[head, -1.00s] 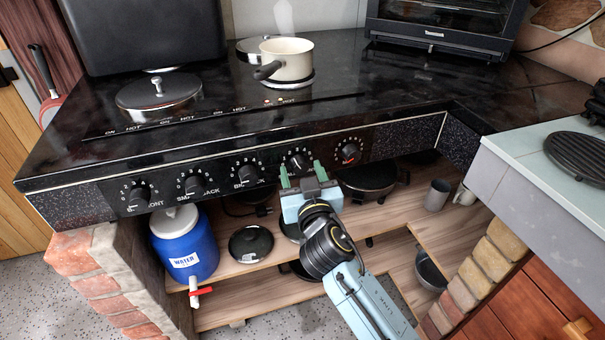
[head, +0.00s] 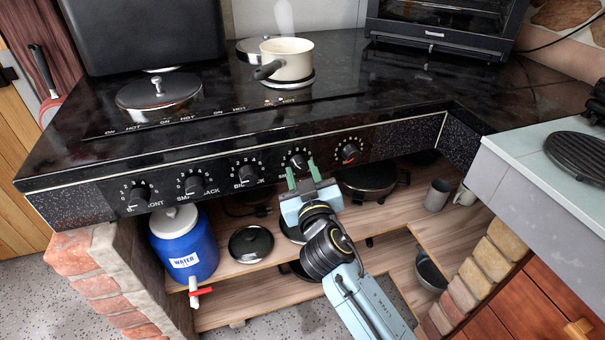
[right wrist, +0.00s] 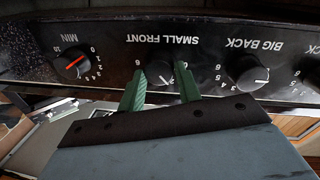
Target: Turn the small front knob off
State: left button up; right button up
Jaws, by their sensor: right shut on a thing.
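The small front knob (head: 298,161) is a black dial on the stove's front panel, just left of the red-marked knob. In the right wrist view it shows upside down under the label SMALL FRONT (right wrist: 160,73), with a small pale mark on it. My right gripper (head: 303,174) reaches up to it from below. Its green fingers (right wrist: 167,80) stand on either side of the knob and are shut on it. The fingers hide part of the knob's sides. My left gripper is not in view.
The big back knob (head: 248,174) is left of the small front knob, and the red-marked knob (head: 350,152) is right. A steaming cream pot (head: 290,62) stands on the hob. Below are shelves with a blue water container (head: 184,245) and pans.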

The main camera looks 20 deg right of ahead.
jog(key=n, duration=0.4)
jog(key=shift+f+n+t, duration=0.1)
jog(key=shift+n+t, duration=0.2)
jog(key=n, duration=0.2)
jog(key=shift+n, duration=0.4)
jog(key=shift+n+y, duration=0.3)
jog(key=shift+n, duration=0.9)
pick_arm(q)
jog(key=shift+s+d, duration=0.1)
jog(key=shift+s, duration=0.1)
pick_arm(e)
jog(key=shift+n, duration=0.3)
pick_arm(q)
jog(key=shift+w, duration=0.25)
pick_arm(e)
jog(key=o, duration=0.9)
jog(key=shift+c, duration=0.2)
jog(key=shift+o, duration=0.7)
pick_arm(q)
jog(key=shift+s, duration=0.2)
